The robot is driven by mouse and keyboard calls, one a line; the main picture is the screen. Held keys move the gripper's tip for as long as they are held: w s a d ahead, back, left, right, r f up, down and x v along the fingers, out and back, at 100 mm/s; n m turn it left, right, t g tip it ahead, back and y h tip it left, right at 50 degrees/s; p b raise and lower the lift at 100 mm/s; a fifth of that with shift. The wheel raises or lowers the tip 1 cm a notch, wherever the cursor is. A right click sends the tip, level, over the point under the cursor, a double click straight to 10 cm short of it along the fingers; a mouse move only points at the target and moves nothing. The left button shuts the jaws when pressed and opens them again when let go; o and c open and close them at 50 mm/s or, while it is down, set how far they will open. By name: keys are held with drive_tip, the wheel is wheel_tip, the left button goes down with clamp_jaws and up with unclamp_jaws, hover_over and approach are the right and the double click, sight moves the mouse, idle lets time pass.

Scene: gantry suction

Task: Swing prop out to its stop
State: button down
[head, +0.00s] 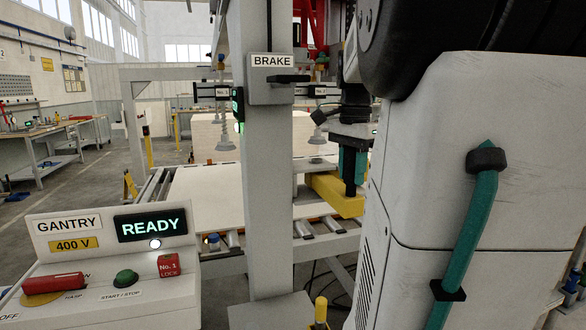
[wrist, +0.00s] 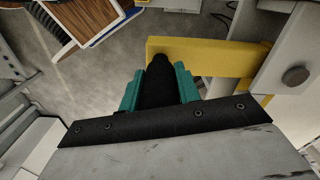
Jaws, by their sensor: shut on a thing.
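The yellow prop (head: 332,193) is a flat bar behind and to the right of the grey column in the head view. In the wrist view the prop (wrist: 215,58) runs from the middle to a grey bracket (wrist: 292,75) with a round bolt head at the right. A black upright grip (head: 350,180) stands at the prop's free end. My gripper (wrist: 160,92) has teal fingers, shut on this black grip, one on each side. My gripper also shows in the head view (head: 351,160), pointing down. The stop cannot be made out.
The grey column (head: 268,190) with its BRAKE box (head: 271,78) stands left of my arm. A roller conveyor (head: 220,245) carries a pale board (head: 205,193) behind it. Suction cups (head: 225,140) hang above. The GANTRY panel (head: 100,260) reads READY at the lower left.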

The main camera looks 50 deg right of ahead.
drive_tip(key=shift+r, duration=0.1)
drive_tip(key=c, duration=1)
unclamp_jaws()
drive_tip(key=shift+w+a, duration=0.1)
wheel_tip(320, 180, up, 8)
drive_tip(key=shift+w+f, duration=0.1)
drive_tip(key=shift+f, duration=0.1)
